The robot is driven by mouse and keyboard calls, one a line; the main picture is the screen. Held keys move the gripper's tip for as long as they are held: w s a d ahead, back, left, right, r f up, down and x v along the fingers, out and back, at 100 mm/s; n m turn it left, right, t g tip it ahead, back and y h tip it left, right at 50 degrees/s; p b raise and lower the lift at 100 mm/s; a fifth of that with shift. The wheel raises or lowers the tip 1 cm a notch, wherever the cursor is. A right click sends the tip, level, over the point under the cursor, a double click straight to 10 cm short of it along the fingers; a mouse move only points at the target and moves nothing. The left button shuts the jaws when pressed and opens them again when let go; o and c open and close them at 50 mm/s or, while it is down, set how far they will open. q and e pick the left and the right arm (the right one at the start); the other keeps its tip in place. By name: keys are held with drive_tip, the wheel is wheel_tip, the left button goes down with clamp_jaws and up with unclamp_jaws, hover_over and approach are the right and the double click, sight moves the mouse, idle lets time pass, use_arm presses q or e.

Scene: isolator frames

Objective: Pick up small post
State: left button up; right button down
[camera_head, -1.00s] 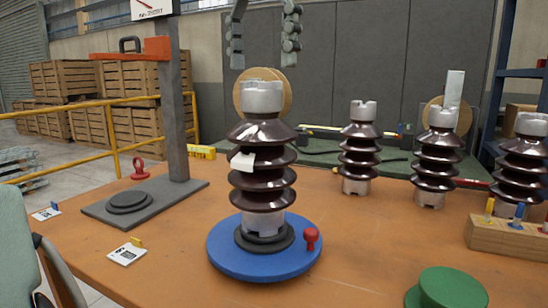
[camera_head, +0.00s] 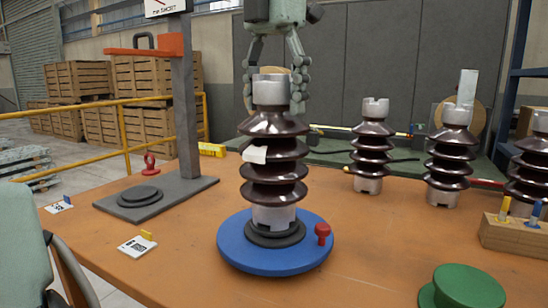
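A dark brown ribbed post (camera_head: 273,172) with grey metal ends stands upright on a blue round turntable (camera_head: 235,257) in the middle of the table. A white label hangs on its side. Three similar posts stand at the right: one farther back (camera_head: 370,148), one beside it (camera_head: 447,162) and one (camera_head: 530,170) cut by the right edge. I cannot tell which post is meant by small. My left gripper (camera_head: 274,108) points down with its fingers spread on either side of the middle post's top. The post top partly hides the fingers; contact is unclear. My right gripper is not in view.
A grey press stand (camera_head: 187,110) with a base plate stands at the left. A red knob (camera_head: 322,233) is on the turntable rim. A wooden block (camera_head: 515,238) with coloured pegs and a green round piece (camera_head: 462,285) are at the right. The front middle table is clear.

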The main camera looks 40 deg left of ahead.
use_arm(q)
drive_tip(key=c, duration=1.4)
drive_tip(key=shift+r, duration=0.15)
clamp_jaws()
drive_tip(key=shift+r, duration=0.1)
